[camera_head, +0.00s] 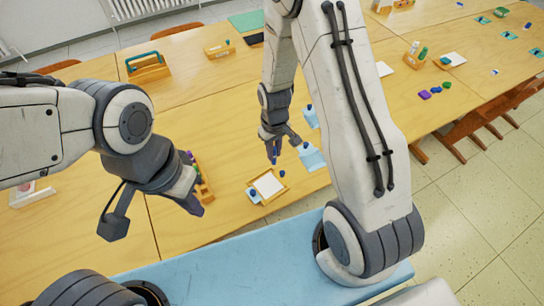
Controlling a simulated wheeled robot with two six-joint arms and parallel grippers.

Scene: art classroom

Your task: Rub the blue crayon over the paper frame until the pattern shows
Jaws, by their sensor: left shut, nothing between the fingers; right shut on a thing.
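The paper frame (261,198) lies on the wooden table near its front edge, a small wooden frame with a white sheet (268,185) in it. No pattern can be made out on the sheet at this size. My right gripper (275,150) is above and behind the frame, pointing down, shut on a slim blue crayon (275,160). The crayon's tip appears apart from the paper. My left gripper (194,205) is shut and empty, left of the frame, over the table's front area.
Small dark blue pieces (282,173) lie by the frame. Light blue items (311,157) stand right of it, partly behind my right arm. A wooden tray (203,184) is beside my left gripper. A wooden carrier (148,68) stands farther back. The table's middle left is clear.

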